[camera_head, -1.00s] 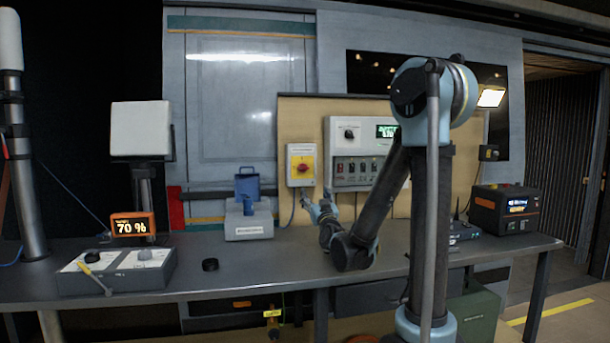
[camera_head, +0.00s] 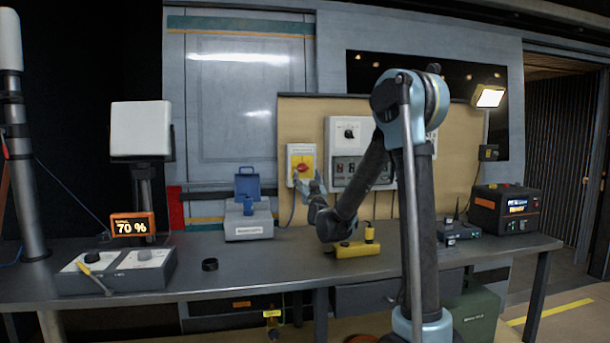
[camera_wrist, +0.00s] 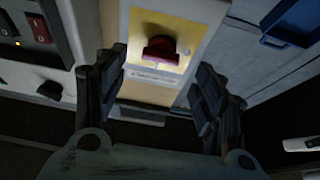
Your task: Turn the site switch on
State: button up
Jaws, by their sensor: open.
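The site switch appears to be a red rotary knob (camera_head: 302,169) on a yellow plate in a pale box (camera_head: 291,151) on the tan backboard. My gripper (camera_head: 309,186) is open, just below and slightly right of the knob in the head view. In the wrist view the red knob (camera_wrist: 160,50) lies ahead, framed between the two spread fingers of my gripper (camera_wrist: 157,88) and beyond their tips. A gap seems to remain; no contact is visible. A small label (camera_wrist: 152,77) sits beside the knob. Its exact turn angle is hard to read.
Right of it is a grey panel with rocker switches (camera_head: 345,170), which shows left in the wrist view (camera_wrist: 32,30). A blue-lidded grey box (camera_head: 249,226) stands at left on the bench. A yellow tool (camera_head: 357,248) lies below my arm. The bench front is mostly clear.

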aim_at(304, 169)
jog(key=shift+x, duration=2.75)
jog(key=c, duration=1.1)
